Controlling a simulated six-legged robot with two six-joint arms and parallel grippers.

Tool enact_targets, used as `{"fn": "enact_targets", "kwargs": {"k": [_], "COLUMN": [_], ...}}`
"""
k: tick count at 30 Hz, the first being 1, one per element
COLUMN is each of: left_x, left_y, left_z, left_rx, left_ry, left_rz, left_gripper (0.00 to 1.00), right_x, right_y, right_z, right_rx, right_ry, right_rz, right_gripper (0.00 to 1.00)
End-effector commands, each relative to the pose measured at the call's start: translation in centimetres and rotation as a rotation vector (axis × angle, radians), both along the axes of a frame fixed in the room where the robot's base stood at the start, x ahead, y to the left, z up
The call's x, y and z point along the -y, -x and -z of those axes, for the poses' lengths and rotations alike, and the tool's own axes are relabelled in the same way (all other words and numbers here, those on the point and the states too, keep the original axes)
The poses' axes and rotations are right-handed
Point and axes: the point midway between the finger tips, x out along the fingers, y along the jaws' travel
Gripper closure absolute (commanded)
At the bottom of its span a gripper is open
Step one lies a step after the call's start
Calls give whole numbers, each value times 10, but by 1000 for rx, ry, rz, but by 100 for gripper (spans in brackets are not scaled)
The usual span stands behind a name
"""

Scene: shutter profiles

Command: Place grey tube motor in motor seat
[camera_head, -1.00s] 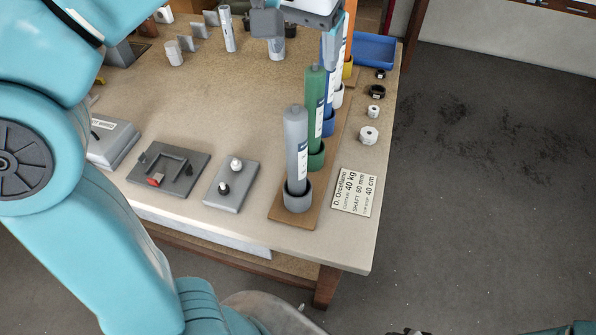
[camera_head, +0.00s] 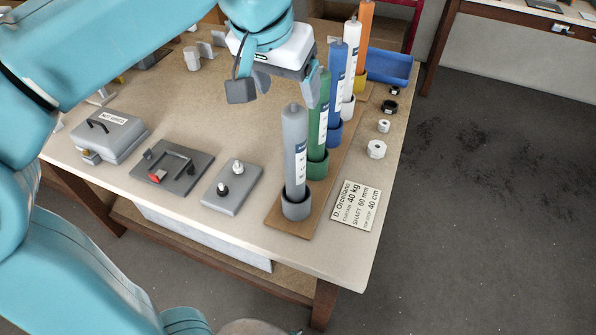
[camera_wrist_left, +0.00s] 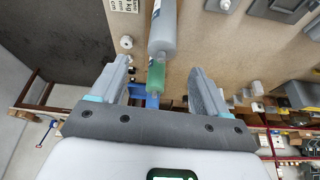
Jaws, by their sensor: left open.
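The grey tube motor (camera_head: 294,158) stands upright in a grey cup (camera_head: 296,208) at the near end of a brown board. My left gripper (camera_head: 287,88) is open and empty, above and behind the grey tube's top in the head view. In the left wrist view the open fingers (camera_wrist_left: 160,76) are apart, with the grey tube (camera_wrist_left: 165,28) showing ahead of the gap between them. I cannot tell for sure which part is the motor seat; a dark grey plate with a bracket and red part (camera_head: 185,168) lies left of the tube. My right gripper is not in view.
Green (camera_head: 318,120), blue (camera_head: 336,80), white and orange tubes stand in cups in a row behind the grey one. A grey plate with two knobs (camera_head: 232,188), a grey case (camera_head: 105,138) and a label card (camera_head: 355,204) lie nearby. The table's front edge is close.

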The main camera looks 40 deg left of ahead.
Motion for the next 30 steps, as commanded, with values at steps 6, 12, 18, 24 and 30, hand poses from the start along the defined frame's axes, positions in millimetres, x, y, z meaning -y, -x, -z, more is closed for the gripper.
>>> {"fn": "enact_targets", "kwargs": {"k": [6, 12, 18, 24, 30], "left_x": [-2, 0, -1, 0, -1], "left_y": [-11, -20, -34, -37, -37], "left_z": [29, 46, 73, 78, 78], "left_rx": [-1, -4, -3, 0, 0], "left_ry": [0, -1, -2, 0, 0], "left_rz": [-3, -4, -5, -4, -4], "left_gripper": [24, 24, 24, 24, 57], "right_x": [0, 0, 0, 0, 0], "right_y": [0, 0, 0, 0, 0], "right_z": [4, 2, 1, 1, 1], "right_rx": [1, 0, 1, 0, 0], "right_ry": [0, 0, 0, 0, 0], "right_rz": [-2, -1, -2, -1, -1], "right_gripper": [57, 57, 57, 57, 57]}}
